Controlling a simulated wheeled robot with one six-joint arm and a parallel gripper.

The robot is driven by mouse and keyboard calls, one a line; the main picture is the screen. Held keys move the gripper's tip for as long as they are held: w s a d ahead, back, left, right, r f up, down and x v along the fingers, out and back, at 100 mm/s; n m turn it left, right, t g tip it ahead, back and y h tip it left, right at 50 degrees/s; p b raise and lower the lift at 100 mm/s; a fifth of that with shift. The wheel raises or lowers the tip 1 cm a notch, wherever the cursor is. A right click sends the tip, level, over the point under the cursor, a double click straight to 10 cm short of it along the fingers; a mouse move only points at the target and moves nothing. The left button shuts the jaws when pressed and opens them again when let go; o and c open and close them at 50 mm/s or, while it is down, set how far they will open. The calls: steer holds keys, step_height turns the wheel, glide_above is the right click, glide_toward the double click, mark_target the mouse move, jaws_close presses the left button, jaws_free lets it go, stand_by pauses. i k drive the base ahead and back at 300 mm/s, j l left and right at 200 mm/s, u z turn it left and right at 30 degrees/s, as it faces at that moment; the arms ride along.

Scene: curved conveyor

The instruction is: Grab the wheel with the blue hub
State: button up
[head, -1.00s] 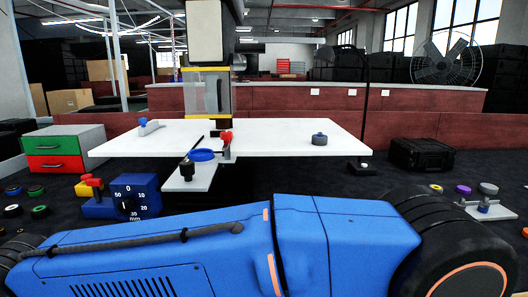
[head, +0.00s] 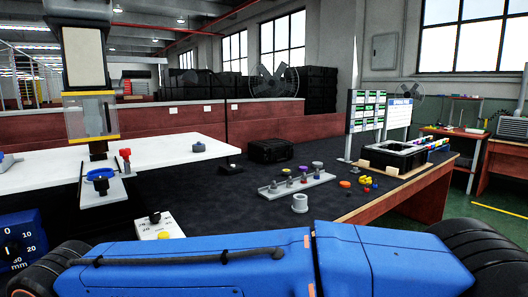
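I cannot make out a wheel with a blue hub in the head view. A round blue piece (head: 100,174) sits on a small white plate in front of the white table, but I cannot tell whether it is part of a wheel. A dark grey-blue round piece (head: 198,147) stands on the white table. My gripper is not in view. My blue body fills the bottom of the picture and hides what lies behind it.
A rack with several coloured pieces (head: 297,180), a grey ring (head: 300,203) and a black tray (head: 392,157) stand on the dark surface to the right. A black case (head: 270,150) is behind. A blue dial block (head: 18,245) is at the left edge.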

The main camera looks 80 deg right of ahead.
mark_target(201, 147)
steer(key=k+l+z, duration=0.1)
steer(key=z, duration=0.3)
steer(key=k+l+z, duration=0.15)
steer(key=k+z, duration=0.2)
steer(key=k+l+z, duration=0.1)
steer(key=z, duration=0.3)
steer(key=k+l+z, duration=0.1)
steer(key=l+z, duration=0.25)
steer(key=i, duration=0.3)
